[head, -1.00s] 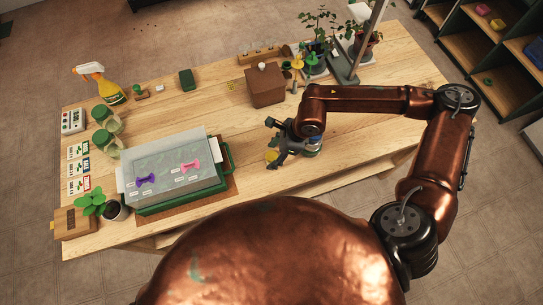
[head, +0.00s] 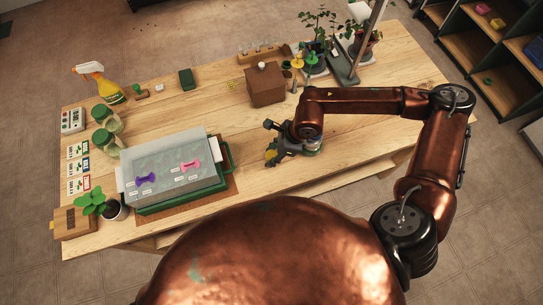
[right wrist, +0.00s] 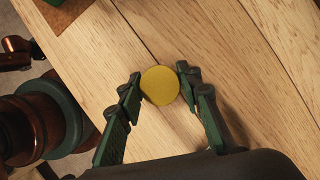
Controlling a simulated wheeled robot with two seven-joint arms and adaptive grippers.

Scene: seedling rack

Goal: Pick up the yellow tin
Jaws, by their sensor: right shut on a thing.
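The yellow tin (right wrist: 160,86) shows as a round yellow lid between the two fingers of my right gripper in the right wrist view. In the head view the tin (head: 270,155) is a small yellow patch at the fingertips, partly hidden by them. My right gripper (head: 273,143) is low over the front middle of the table, just right of the tray with the clear cover. Its fingers (right wrist: 158,88) are shut on the tin, one on each side. I cannot tell whether the tin touches the table. My left gripper is not in view.
The covered tray (head: 180,172) stands left of the gripper on the wooden table. A brown box (head: 266,84) is behind it, with potted plants (head: 314,62) at the back right. The table right of the gripper, under my arm, is clear.

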